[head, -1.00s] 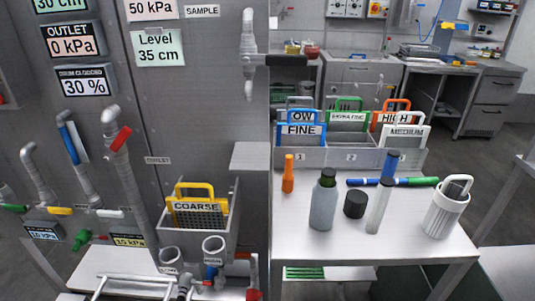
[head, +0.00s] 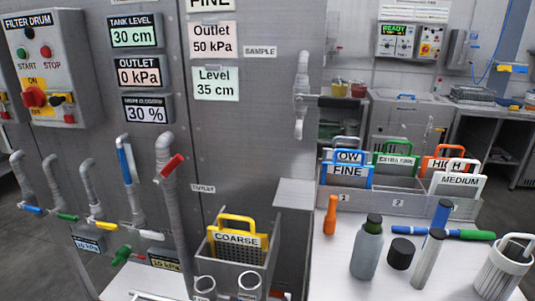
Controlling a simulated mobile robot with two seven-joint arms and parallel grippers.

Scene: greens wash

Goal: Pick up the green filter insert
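The green filter insert (head: 395,160), labelled EXTRA FINE, stands upright in the back row of the grey rack (head: 450,206) on the white table. Its green handle and the upper part of its plate show; its lower part is hidden by the rack. The blue FINE insert (head: 348,172) stands in front and to its left. The orange HIGH insert (head: 440,163) and the white MEDIUM insert (head: 460,181) stand to its right. Neither of my grippers shows in the head view.
A grey bottle (head: 367,250), black cap (head: 401,253), clear tube (head: 428,260), markers (head: 470,235), orange tool (head: 330,216) and white cup (head: 500,272) stand or lie before the rack. The yellow COARSE insert (head: 236,240) sits in a holder on the machine panel at left.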

